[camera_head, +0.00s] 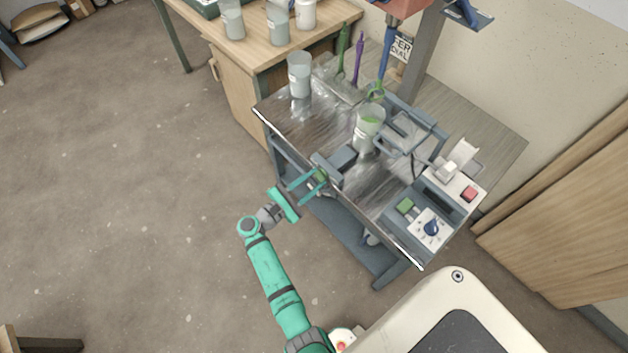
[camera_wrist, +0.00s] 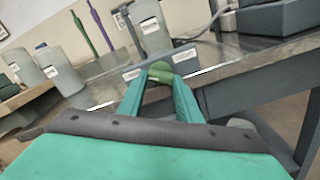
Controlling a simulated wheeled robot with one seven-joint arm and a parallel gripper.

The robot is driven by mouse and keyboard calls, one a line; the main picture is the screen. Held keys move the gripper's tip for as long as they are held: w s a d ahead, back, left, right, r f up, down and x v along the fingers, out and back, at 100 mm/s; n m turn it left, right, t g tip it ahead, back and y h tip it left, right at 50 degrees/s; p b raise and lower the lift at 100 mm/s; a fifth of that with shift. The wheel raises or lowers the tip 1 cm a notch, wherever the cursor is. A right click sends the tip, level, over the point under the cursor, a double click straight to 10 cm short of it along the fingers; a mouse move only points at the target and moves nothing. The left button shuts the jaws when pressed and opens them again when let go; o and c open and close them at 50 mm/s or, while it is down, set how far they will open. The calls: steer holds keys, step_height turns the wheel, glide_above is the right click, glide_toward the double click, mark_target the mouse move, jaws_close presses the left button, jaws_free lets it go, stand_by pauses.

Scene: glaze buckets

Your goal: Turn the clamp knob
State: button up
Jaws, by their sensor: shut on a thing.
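The clamp knob (camera_wrist: 160,72) is green and rounded. In the wrist view it sits at the front of a grey clamp block (camera_wrist: 185,58) with white labels. In the head view the block (camera_head: 327,169) is at the table's front edge and the knob (camera_head: 322,175) is partly hidden by my fingers. My gripper (camera_head: 319,178) reaches the knob from the front left. In the wrist view my gripper (camera_wrist: 160,82) is shut on the knob, one teal finger on each side. A translucent bucket (camera_head: 368,133) with green contents stands behind the clamp.
The metal-topped table (camera_head: 285,112) also holds a translucent container (camera_head: 299,76) and a control box (camera_head: 431,228) with a blue dial, at the right. A grey frame (camera_head: 425,142) stands behind the bucket. Floor (camera_head: 130,190) to the left is clear.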

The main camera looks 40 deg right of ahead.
steer(key=o, duration=1)
steer(key=shift+a, duration=0.1)
steer(key=shift+o, duration=0.2)
steer(key=shift+w, duration=0.1)
steer(key=s+a, duration=0.1)
steer(key=a, duration=0.9)
steer(key=shift+a, duration=0.35)
steer(key=shift+f, duration=0.15)
